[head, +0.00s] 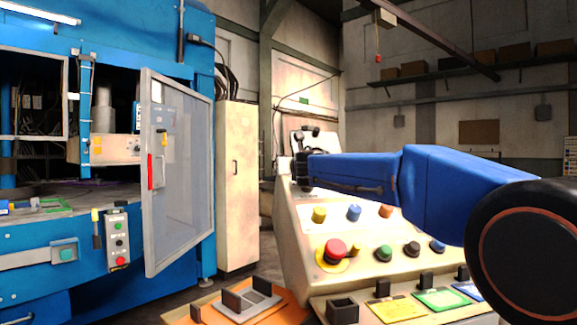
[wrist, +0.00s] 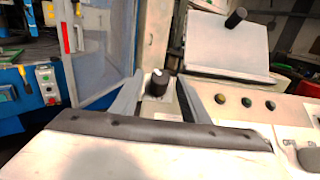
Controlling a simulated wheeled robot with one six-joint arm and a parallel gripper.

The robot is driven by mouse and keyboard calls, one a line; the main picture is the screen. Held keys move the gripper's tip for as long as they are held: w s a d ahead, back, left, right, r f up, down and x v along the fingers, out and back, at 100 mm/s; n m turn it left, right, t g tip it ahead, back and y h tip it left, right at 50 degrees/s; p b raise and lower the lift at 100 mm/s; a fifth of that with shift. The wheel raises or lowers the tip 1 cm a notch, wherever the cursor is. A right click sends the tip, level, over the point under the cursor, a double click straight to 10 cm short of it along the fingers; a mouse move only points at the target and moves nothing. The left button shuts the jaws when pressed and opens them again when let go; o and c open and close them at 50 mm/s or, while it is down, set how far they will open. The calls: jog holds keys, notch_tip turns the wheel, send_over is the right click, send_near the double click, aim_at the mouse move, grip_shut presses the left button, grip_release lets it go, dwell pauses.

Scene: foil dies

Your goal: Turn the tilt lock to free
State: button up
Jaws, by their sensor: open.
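A black knob (wrist: 157,84) with a pale mark on top stands on the console. I cannot read a label, so I cannot tell for sure that it is the tilt lock. My gripper (wrist: 160,76) is open and empty, its two grey fingers on either side of the knob, with gaps visible. A second black knob (wrist: 236,17) sits on a raised pale plate at the upper right. In the head view my gripper (head: 303,168) is at the upper left edge of the console, small and dark, and hides what is there.
The sloping console (head: 320,285) carries coloured buttons and a red mushroom button (head: 335,249). An orange tray (head: 190,312) is at its lower left. The blue machine's clear door (head: 190,180) stands open at left. A pale cabinet (head: 237,180) stands behind.

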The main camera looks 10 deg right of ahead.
grip_shut()
jog(key=shift+a+m+h, duration=0.1)
jog(key=shift+m+h, duration=0.3)
jog(key=m+h, duration=0.3)
jog(key=m+g+h, duration=0.1)
jog(key=m, duration=0.1)
jog(key=shift+w+a, duration=0.1)
jog(key=shift+a, duration=0.3)
jog(key=m+g+h, duration=0.1)
jog(key=m+h, duration=0.1)
jog(key=m+g+h, duration=0.1)
jog(key=m+h, duration=0.1)
jog(key=shift+w+a+m+g, duration=0.2)
jog(key=shift+m+g, duration=0.1)
jog(key=shift+m, duration=0.1)
jog(key=m+g+h, duration=0.1)
jog(key=m+g, duration=0.1)
jog(key=m+g+h, duration=0.1)
jog(key=m+g, duration=0.1)
jog(key=m, duration=0.1)
jog(key=shift+w+a+r+h, duration=0.15)
jog(key=shift+a+r+h, duration=0.05)
jog(key=shift+h, duration=0.2)
jog(key=shift+w+r+m+g+h, duration=0.1)
jog(key=shift+m+g+h, duration=0.05)
jog(key=shift+m+g, duration=0.8)
jog(key=shift+w+r+m+g+h, duration=0.1)
jog(key=shift+m+g+h, duration=0.05)
jog(key=shift+m+g, duration=1.1)
jog(key=shift+m, duration=0.2)
